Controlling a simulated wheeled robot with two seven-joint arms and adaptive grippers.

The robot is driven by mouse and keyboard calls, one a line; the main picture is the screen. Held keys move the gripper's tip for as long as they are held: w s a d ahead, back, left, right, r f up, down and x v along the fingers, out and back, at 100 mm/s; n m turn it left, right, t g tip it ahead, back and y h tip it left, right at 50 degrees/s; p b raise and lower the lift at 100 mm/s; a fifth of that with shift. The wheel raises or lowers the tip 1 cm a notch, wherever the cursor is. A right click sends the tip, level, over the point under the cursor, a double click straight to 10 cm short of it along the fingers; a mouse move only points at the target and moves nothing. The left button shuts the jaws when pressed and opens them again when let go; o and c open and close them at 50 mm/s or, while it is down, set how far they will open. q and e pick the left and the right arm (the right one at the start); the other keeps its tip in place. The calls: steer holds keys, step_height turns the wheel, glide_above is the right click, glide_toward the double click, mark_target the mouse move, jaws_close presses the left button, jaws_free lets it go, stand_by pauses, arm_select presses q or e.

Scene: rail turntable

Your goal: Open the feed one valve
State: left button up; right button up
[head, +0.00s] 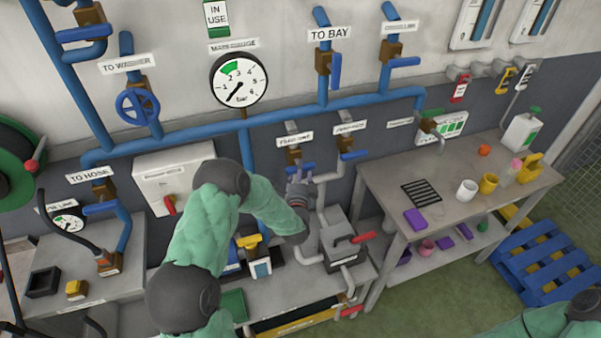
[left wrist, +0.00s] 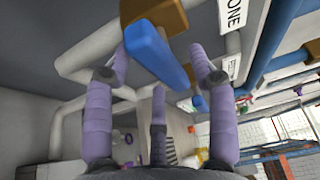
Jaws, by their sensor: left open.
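The feed one valve (head: 293,156) is a brown body with a blue lever on the wall pipe, below a small white label (head: 293,138). My left gripper (head: 299,184) is just below it in the head view, partly covering the lever. In the left wrist view the blue lever (left wrist: 157,55) comes out of the brown valve body (left wrist: 153,14) and lies between the spread purple fingers of the left gripper (left wrist: 159,62). The fingers are open, and I cannot tell whether any touches the lever. My right gripper is out of view.
A similar blue-lever valve (head: 346,144) sits close to the right. The pressure gauge (head: 239,80) and blue pipes are above. A grey box with a red handle (head: 343,242) stands below right. A workbench (head: 393,185) with cups is at the right.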

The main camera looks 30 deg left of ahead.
arm_select(q)
steer(key=shift+w+a, duration=0.1)
steer(key=shift+w, duration=0.1)
jaws_close()
steer(key=shift+f+b, duration=0.15)
steer(key=shift+b, duration=0.25)
steer(key=n+y+b, duration=0.2)
steer(key=n+b, duration=0.3)
steer(key=b, duration=0.1)
steer(key=n+y+b, duration=0.2)
steer(key=n+b, duration=0.3)
steer(key=b, duration=0.2)
steer(key=n+y+b, duration=0.2)
steer(key=n+b, duration=0.3)
steer(key=b, duration=0.2)
steer(key=shift+w+d+f+t, duration=0.25)
steer(key=shift+w+d+t, duration=0.05)
steer(key=shift+d+t, duration=0.1)
steer(key=shift+r+n+g+y+b, duration=0.15)
steer(key=shift+n+g+y+b, duration=0.2)
steer(key=shift+n+b, duration=0.65)
steer(key=shift+r+n+g+y+b, duration=0.15)
steer(key=shift+n+y+b, duration=0.4)
steer(key=shift+n, duration=0.65)
